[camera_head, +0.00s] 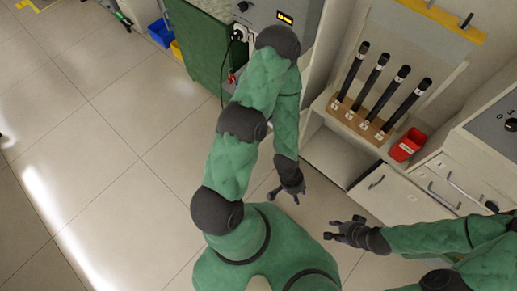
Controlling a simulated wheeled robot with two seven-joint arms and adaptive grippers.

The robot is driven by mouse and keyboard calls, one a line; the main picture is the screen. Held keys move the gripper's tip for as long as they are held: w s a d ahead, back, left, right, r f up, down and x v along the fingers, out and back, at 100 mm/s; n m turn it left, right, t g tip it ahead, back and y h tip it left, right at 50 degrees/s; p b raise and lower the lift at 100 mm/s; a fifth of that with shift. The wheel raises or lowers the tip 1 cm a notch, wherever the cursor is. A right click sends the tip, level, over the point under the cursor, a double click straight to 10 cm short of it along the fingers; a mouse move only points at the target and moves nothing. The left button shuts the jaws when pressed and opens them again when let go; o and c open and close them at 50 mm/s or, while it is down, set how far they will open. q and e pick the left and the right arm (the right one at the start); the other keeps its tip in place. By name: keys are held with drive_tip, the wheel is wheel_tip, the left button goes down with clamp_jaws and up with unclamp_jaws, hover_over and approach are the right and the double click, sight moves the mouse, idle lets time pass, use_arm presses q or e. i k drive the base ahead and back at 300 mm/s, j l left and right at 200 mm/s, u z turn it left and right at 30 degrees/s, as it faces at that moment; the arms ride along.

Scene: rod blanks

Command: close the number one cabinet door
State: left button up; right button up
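A white cabinet stands at the right under the rod rack. Its left compartment (335,152) looks open at the front. To the right is a white door panel (395,199) with a dark bar handle, and a small label too small to read. I cannot tell which door is number one. My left gripper (283,199) is open and empty, left of the cabinet and apart from it. My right gripper (343,227) is open and empty, in front of the door panel and apart from it.
Several black rods stand in a brown wooden rack (362,122) on the cabinet. A red bin (407,145) sits beside them. A grey machine with a control panel (495,115) is at the right. A green cabinet (198,45) is at the back. The floor at left is clear.

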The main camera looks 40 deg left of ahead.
sight(264, 164)
drive_tip(key=k+j+z, duration=0.25)
drive_tip(key=k+j, duration=0.25)
drive_tip(key=j, duration=0.15)
drive_tip(key=k+j+z, duration=0.3)
drive_tip(key=k+j, duration=0.25)
drive_tip(key=j+z, duration=0.4)
drive_tip(key=j, duration=1.7)
drive_tip(key=k+j, duration=0.15)
drive_tip(key=k, duration=0.4)
drive_tip(key=i+u, duration=0.35)
drive_tip(key=i, duration=0.1)
